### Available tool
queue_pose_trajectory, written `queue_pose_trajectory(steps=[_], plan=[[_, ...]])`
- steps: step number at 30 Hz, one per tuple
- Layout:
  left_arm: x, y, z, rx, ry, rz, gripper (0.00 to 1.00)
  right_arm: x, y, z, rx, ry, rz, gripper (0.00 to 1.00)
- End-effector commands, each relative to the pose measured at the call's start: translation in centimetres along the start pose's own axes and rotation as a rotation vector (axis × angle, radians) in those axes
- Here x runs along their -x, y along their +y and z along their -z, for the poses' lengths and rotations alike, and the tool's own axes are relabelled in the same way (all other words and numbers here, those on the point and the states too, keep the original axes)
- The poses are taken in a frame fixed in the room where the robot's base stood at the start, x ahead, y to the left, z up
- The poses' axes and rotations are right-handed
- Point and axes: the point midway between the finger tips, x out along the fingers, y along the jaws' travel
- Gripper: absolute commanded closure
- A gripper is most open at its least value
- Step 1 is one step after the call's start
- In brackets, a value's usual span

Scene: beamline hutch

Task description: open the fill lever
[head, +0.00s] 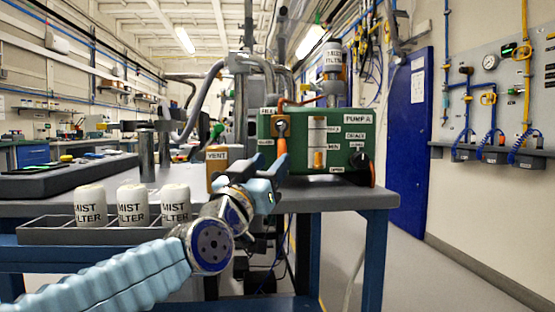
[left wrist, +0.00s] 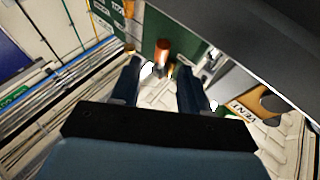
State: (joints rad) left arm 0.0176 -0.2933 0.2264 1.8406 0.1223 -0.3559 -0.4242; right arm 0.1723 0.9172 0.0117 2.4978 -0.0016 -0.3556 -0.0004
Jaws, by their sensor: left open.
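The green pump box (head: 345,145), labelled PUMP A, stands on the bench. The fill lever (head: 282,147) is an orange handle hanging down at the left of its front, below a label that seems to read FILL. In the left wrist view the orange lever (left wrist: 162,48) shows just beyond the fingertips, roughly between them. My left gripper (head: 260,181) is open and empty, a little below the lever's lower end in the head view; its fingers also show in the left wrist view (left wrist: 160,70). I cannot tell whether it touches the lever. My right gripper is not in view.
A tan VENT box (head: 217,166) stands left of the pump, close to my gripper. White mist filters (head: 132,204) stand in a grey tray (head: 60,236) at the bench's front left. The grey bench top (head: 345,196) has bare room in front of the pump.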

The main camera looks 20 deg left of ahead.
Motion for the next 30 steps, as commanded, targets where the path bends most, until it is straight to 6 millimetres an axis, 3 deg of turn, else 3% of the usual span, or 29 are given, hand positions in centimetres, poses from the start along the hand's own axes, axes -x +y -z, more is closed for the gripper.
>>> queue_pose_trajectory(steps=[6, 12, 30], plan=[[4.9, 0.0, -0.1, -0.001, 0.001, 0.0, 0.55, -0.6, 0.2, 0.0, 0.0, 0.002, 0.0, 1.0], [7.0, 0.0, 0.0, 0.0, 0.0, 0.0, 0.55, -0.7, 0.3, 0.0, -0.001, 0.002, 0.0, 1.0], [7.2, 0.0, -0.1, 0.0, -0.001, 0.0, 0.55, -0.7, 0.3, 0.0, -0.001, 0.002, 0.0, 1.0]])
